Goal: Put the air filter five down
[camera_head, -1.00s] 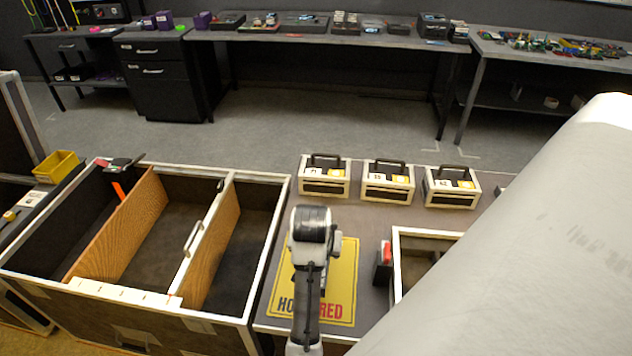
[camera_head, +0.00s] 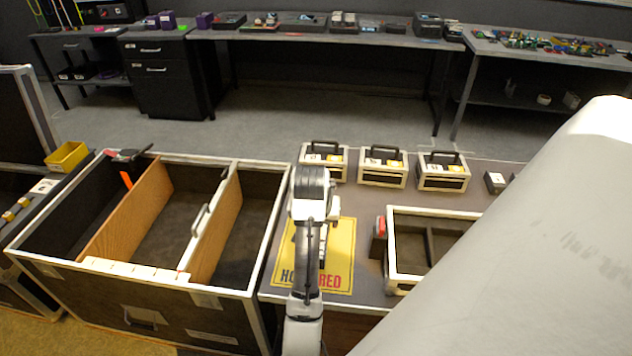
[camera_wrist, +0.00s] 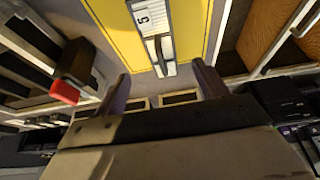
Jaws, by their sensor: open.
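Air filter five (camera_wrist: 153,22) is a white, narrow unit marked "5" with a dark handle. It lies on the yellow mat (camera_wrist: 112,22) in the wrist view. In the head view the yellow mat (camera_head: 342,262) shows red and black lettering, and my arm covers part of it; a sliver of the filter (camera_head: 322,248) shows beside the arm. My gripper (camera_wrist: 160,75) is open, its two fingers spread apart, with the filter's handle just beyond and between the fingertips. Nothing is seen held. Contact cannot be told.
Several white-edged cases with handles (camera_head: 383,167) stand in a row behind the mat. A divided open crate (camera_head: 105,268) is on the left. A white-rimmed bin (camera_head: 392,250) and a red-topped dark block (camera_head: 379,228) are to the right of the mat.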

